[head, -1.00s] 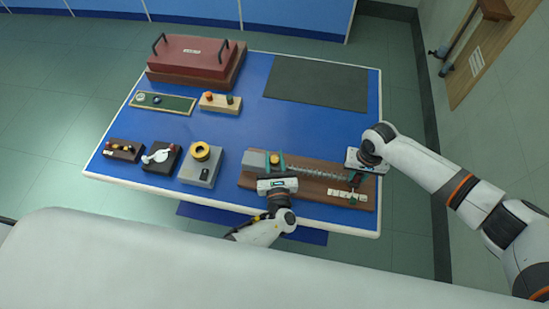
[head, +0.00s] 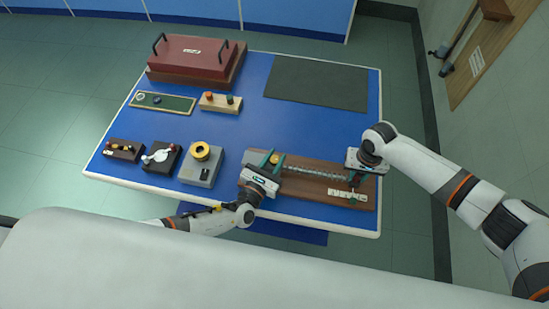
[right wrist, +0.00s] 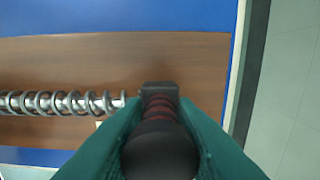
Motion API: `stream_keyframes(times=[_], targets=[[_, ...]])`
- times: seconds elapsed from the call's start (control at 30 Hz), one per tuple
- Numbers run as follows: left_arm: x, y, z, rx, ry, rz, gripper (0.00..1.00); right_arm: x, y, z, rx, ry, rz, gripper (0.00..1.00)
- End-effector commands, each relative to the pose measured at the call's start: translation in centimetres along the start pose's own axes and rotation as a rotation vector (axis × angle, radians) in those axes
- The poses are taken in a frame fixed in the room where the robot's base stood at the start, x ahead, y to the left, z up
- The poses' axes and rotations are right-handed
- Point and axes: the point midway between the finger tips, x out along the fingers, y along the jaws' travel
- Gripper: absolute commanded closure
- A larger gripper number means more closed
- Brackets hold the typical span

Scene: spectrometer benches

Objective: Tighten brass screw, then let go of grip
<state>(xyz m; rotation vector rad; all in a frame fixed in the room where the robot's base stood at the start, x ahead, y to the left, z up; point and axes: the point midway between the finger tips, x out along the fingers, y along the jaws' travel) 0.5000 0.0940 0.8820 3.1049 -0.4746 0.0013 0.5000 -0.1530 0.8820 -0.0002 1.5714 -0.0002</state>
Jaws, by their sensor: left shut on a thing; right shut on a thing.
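The brass screw (head: 274,159) is a small gold knob at the left end of the brown wooden board (head: 300,191). My left gripper (head: 270,162) reaches in from the lower left and is shut on the screw, its teal fingers on either side. A dark grip with red ridges (right wrist: 158,145) stands at the right end of the metal spring (right wrist: 60,102). My right gripper (right wrist: 160,118) is shut on this grip, with green fingers on both sides. In the head view the right gripper (head: 357,178) partly hides the grip.
White labelled tiles (head: 346,194) lie near the board's front right. A grey block with a yellow ring (head: 201,165) and two small dark blocks stand to the left. A red case (head: 195,60) is at the back left, a dark mat (head: 317,82) at the back right. The middle table is clear.

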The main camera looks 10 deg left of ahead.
Motion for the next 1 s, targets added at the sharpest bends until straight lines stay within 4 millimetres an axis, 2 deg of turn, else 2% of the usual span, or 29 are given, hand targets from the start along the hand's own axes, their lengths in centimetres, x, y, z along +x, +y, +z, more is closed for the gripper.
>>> stream_keyframes(times=[0.57, 0.6, 0.7, 1.0], targets=[[0.05, -0.14, -0.19, 0.000, 0.004, 0.034, 0.94, 0.12, -0.33, 0.01, 0.003, 0.000, -0.006, 1.00], [0.05, -0.14, -0.18, 0.000, 0.004, 0.034, 0.67, 0.12, -0.33, 0.01, 0.003, 0.000, -0.006, 1.00], [0.04, -0.12, -0.14, 0.000, 0.003, 0.035, 0.51, 0.12, -0.33, 0.01, 0.003, 0.000, -0.006, 1.00], [-0.17, -0.07, -0.01, 0.000, 0.000, 0.036, 0.51, 0.10, -0.27, 0.00, 0.002, 0.000, -0.005, 1.00]])
